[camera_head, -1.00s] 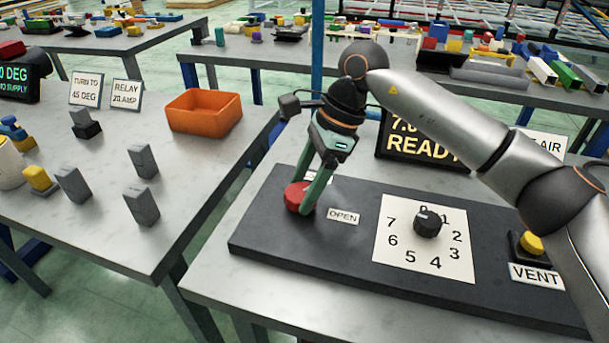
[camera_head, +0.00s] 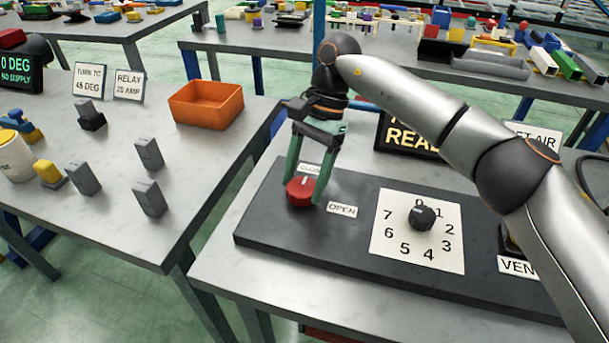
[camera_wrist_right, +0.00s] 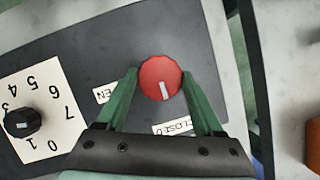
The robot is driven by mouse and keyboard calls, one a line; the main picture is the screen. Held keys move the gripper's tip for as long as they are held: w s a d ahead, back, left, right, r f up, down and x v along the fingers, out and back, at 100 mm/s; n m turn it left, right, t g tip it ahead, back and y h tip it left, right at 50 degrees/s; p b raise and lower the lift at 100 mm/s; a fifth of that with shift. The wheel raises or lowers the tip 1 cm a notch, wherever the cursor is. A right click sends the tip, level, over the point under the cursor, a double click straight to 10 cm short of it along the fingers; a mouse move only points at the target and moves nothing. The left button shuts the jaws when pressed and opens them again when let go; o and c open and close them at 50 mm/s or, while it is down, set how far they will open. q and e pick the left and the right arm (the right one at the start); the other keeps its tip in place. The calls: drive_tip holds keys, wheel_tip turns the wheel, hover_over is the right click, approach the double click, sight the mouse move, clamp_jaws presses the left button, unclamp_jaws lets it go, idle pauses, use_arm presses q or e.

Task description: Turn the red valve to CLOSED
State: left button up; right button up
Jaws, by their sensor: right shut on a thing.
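The red valve (camera_head: 300,192) is a round knob at the left end of the dark panel (camera_head: 262,238). My right gripper (camera_head: 305,190) reaches down from above with its green fingers on either side of the knob, shut on it. In the right wrist view the red valve (camera_wrist_right: 160,80) sits between the fingertips, and its white mark points roughly toward the CLOSED label (camera_wrist_right: 172,128). The OPEN label (camera_head: 342,209) is right of the knob in the head view. The CLOSED label is partly hidden there behind a finger. My left gripper is not in view.
A numbered dial (camera_head: 422,217) is right of the valve, with a VENT label (camera_head: 517,267) beyond it. A READY display (camera_head: 410,138) stands behind the panel, partly behind my right arm. An orange bin (camera_head: 206,104) and several grey blocks are on the left table.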

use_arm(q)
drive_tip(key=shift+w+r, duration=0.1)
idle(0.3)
use_arm(e)
drive_tip(key=o, duration=1.4)
use_arm(q)
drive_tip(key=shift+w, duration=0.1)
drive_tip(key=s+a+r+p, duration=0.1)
drive_tip(key=p, duration=0.2)
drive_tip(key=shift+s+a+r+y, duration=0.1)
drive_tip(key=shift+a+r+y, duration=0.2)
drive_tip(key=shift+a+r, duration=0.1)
use_arm(e)
drive_tip(key=v, duration=1.2)
drive_tip(key=shift+r, duration=0.25)
